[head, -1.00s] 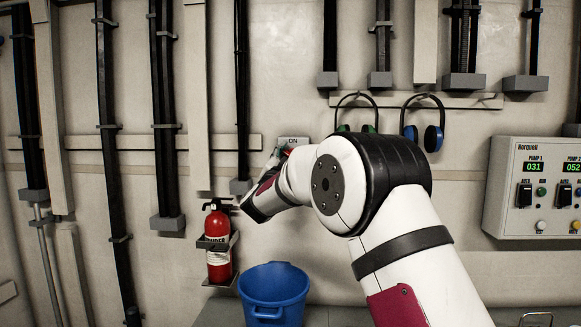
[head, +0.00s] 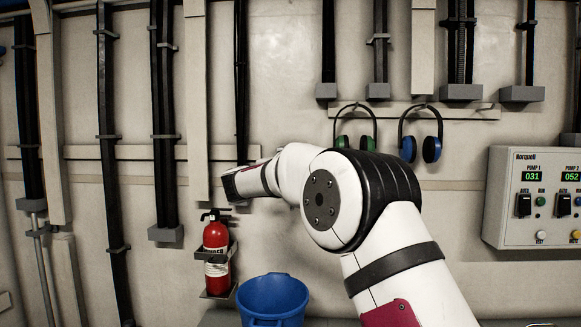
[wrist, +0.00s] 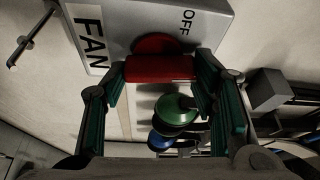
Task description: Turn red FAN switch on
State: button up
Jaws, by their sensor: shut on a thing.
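The FAN switch box (wrist: 120,28) is a grey box with a black-on-white FAN label and an OFF mark, at the top of the wrist view. Its red switch handle (wrist: 160,68) sticks out below the OFF mark, from a round red base. My gripper (wrist: 160,78) is shut on the handle, with one green-padded finger at each end of it. The ON mark is out of sight in the wrist view. In the head view the box and my fingertips are hidden behind my arm.
A red fire extinguisher (head: 217,250) hangs on the wall below my wrist, with a blue bucket (head: 272,298) to its right. Green (head: 343,141) and blue ear muffs (head: 431,148) hang to the right. A pump control panel (head: 535,195) is at the far right.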

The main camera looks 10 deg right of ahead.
jog(key=shift+d+m+g, duration=0.1)
jog(key=shift+m+g, duration=0.2)
jog(key=shift+m, duration=0.3)
jog(key=o, duration=1.2)
jog(key=shift+c, duration=0.2)
jog(key=v, duration=1.2)
jog(key=shift+r, duration=0.15)
